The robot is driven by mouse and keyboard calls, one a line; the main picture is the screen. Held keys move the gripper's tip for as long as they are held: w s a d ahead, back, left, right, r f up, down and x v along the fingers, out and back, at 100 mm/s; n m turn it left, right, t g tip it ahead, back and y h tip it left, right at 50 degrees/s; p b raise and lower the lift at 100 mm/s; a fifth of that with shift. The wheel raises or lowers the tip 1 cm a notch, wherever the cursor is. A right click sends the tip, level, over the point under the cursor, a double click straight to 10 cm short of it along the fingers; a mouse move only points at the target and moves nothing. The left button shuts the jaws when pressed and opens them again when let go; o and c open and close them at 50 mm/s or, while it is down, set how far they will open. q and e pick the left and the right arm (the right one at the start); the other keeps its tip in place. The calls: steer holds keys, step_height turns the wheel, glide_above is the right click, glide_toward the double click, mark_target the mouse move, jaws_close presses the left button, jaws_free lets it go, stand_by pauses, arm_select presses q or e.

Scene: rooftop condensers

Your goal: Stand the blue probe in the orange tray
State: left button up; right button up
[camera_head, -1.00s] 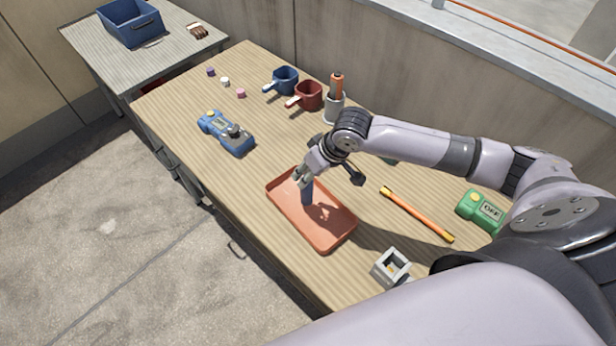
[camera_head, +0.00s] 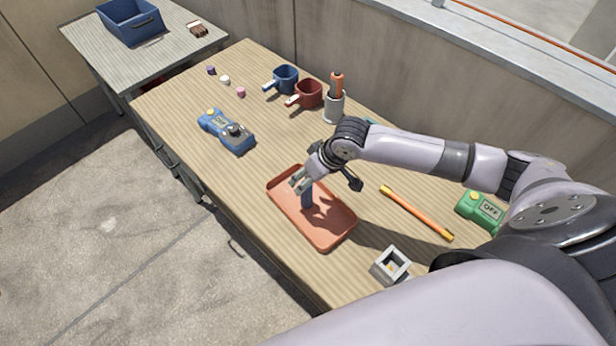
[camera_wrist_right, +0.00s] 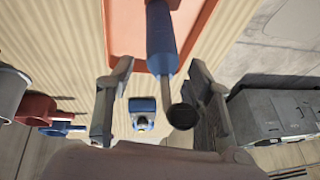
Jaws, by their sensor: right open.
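The blue probe (camera_head: 307,198) stands about upright in the orange tray (camera_head: 335,232), near the tray's middle. In the right wrist view the blue probe (camera_wrist_right: 161,40) has a grey shaft and dark round end towards the camera, and the orange tray (camera_wrist_right: 122,32) lies behind it. My right gripper (camera_head: 299,184) is open at the probe's upper part. In the wrist view its fingers (camera_wrist_right: 160,70) are spread on either side of the probe, with gaps showing. The probe's foot is hard to make out. My left gripper is not in view.
A blue meter (camera_head: 228,133), blue mug (camera_head: 286,79), red mug (camera_head: 308,94) and grey holder (camera_head: 334,108) stand farther back. An orange rod (camera_head: 416,213), green meter (camera_head: 480,210) and grey square block (camera_head: 390,266) lie right of the tray.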

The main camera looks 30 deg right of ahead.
steer(key=b+v, duration=0.1)
steer(key=v, duration=1.1)
steer(key=shift+r, duration=0.2)
